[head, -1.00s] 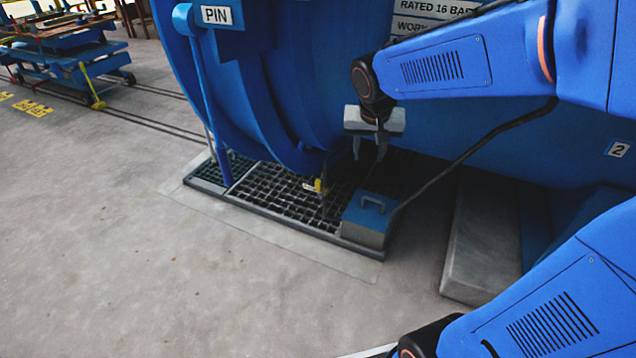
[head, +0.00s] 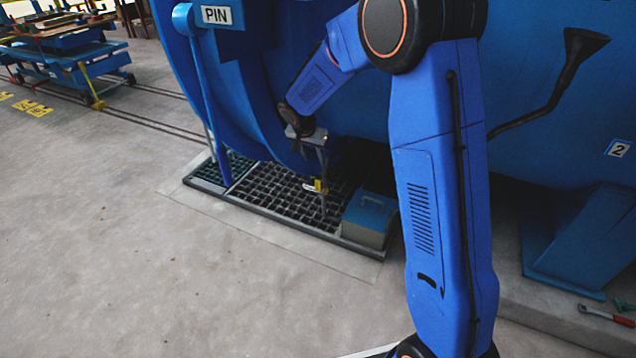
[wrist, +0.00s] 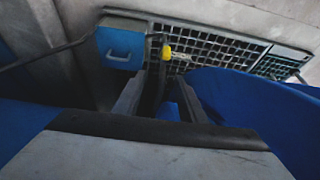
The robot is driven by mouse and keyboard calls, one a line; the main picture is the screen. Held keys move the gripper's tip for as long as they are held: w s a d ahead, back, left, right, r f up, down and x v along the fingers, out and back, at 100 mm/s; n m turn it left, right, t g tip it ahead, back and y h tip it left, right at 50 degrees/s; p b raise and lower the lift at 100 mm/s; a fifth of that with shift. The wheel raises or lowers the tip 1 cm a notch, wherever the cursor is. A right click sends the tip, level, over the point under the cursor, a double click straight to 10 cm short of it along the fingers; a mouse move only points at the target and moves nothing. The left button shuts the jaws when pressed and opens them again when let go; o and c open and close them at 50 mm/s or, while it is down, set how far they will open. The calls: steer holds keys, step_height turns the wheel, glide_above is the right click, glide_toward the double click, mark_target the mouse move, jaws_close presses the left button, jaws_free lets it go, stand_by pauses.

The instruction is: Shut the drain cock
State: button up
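The drain cock shows as a small yellow-handled fitting (head: 318,186) low under the blue vessel, above the floor grating. It also shows in the wrist view (wrist: 167,52), beyond my fingertips, with a pale tag or metal piece at its right. My gripper (head: 312,170) points down just above and close to the cock. In the wrist view my gripper (wrist: 160,78) has its two fingers apart, with a dark pipe seen between them. The yellow part lies past the tips; I cannot tell whether a finger touches the fitting.
The blue vessel (head: 540,90) curves close beside my arm. A blue box with a handle (head: 366,218) stands on the right end of the grating (head: 270,195). A red-handled tool (head: 607,316) lies at the lower right.

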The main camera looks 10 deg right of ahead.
mark_target(318, 180)
steer(key=x, duration=0.6)
steer(key=a+x, duration=0.1)
steer(key=x, duration=0.6)
steer(key=w+x, duration=0.1)
steer(key=x, duration=0.5)
steer(key=shift+w+a+f, duration=0.15)
steer(key=shift+a+f, duration=0.05)
steer(key=shift+f, duration=0.2)
jaws_close()
